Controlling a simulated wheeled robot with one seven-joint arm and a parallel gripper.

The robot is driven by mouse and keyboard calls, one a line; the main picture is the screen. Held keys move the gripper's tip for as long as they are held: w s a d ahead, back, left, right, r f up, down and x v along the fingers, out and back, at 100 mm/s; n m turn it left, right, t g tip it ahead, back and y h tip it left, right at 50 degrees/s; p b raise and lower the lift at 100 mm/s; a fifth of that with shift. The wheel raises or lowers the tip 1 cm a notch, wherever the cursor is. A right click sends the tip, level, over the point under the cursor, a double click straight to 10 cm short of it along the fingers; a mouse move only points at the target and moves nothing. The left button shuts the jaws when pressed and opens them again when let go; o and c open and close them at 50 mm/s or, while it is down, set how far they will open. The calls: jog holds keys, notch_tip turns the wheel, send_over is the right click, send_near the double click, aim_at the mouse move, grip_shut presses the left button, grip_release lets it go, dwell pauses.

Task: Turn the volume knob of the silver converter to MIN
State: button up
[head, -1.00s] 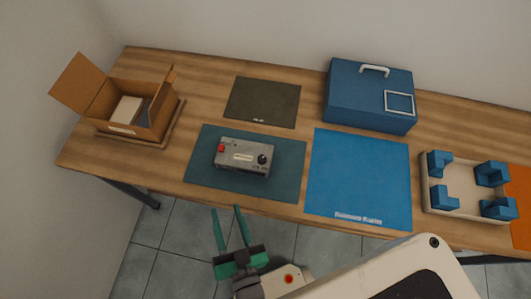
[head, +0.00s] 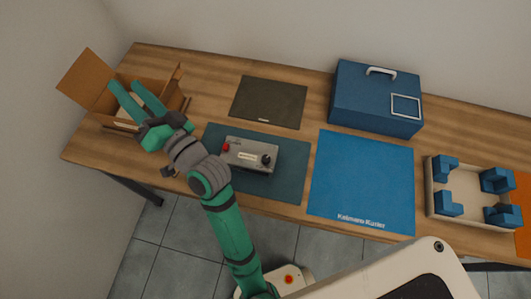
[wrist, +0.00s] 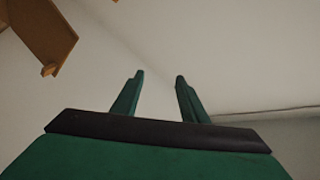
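The silver converter (head: 247,156) is a small grey box with a red button at its left and a black knob (head: 266,160) at its right. It lies on the dark teal mat (head: 289,183). I cannot read the knob's setting at this size. My gripper (head: 128,88) is raised in front of the open cardboard box in the head view, left of the converter. Its two green fingers are apart and empty. In the wrist view my gripper (wrist: 158,80) also shows spread fingers, with only wall and a bit of cardboard beyond; the converter is not in that view.
The open cardboard box (head: 88,80) stands at the table's left end. A dark mat (head: 268,102), a blue case (head: 375,100), a blue mat (head: 362,180) and a tray (head: 470,221) with blue corner blocks are on the wooden table. Bare wood lies between them.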

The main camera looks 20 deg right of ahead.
jog(key=a+r+n+g+y, duration=0.3)
jog(key=r+n+g+y, duration=0.2)
jog(key=r+n, duration=0.1)
jog(key=g+h, duration=1.4)
send_near(266, 157)
jog(key=shift+n, duration=0.3)
jog(key=f, duration=0.8)
jog(key=shift+a, duration=0.2)
grip_shut()
